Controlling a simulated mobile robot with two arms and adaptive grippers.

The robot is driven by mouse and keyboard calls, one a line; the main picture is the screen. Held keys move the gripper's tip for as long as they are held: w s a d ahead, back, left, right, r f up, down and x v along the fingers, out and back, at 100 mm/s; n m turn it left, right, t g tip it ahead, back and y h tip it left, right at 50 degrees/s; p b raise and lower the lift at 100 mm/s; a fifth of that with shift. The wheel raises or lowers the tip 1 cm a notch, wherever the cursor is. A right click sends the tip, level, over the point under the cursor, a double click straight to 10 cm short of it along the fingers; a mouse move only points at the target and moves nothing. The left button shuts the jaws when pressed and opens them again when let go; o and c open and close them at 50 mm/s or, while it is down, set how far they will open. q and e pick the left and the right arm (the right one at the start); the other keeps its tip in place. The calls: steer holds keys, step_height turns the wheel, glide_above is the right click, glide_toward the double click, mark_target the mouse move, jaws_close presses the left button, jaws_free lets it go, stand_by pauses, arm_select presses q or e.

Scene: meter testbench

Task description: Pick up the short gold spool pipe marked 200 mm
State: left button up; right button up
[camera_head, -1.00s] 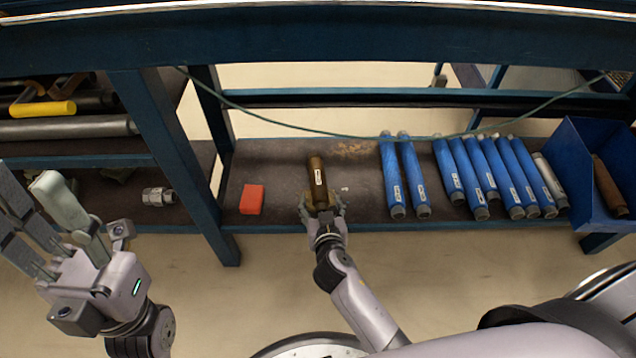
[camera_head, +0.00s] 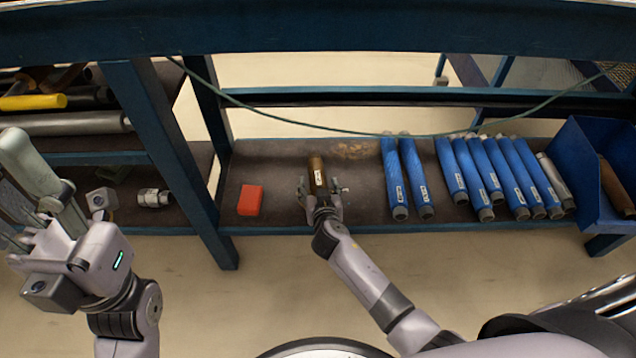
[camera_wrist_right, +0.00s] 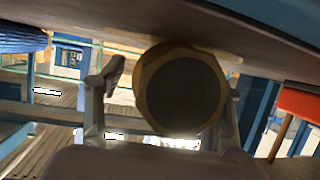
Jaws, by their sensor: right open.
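The short gold spool pipe (camera_head: 317,171) lies on the dark lower shelf, pointing away from me, with a white label on its upper side. My right gripper (camera_head: 321,190) is open at the pipe's near end, with a finger on either side. In the right wrist view the pipe's round end (camera_wrist_right: 184,94) sits between the two spread fingers of the right gripper (camera_wrist_right: 168,105); a gap shows on the left side, and contact on the right is unclear. My left gripper (camera_head: 35,200) is raised at the left, away from the pipe; its jaw opening is unclear.
A red block (camera_head: 250,200) lies left of the pipe. Several blue pipes (camera_head: 420,178) lie to the right, before a blue bin (camera_head: 585,170). A blue post (camera_head: 170,150) stands left, and a green cable (camera_head: 400,135) hangs across behind. The shelf between is clear.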

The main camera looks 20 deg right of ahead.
steer(key=shift+c, duration=0.6)
jaws_close()
stand_by(0.3)
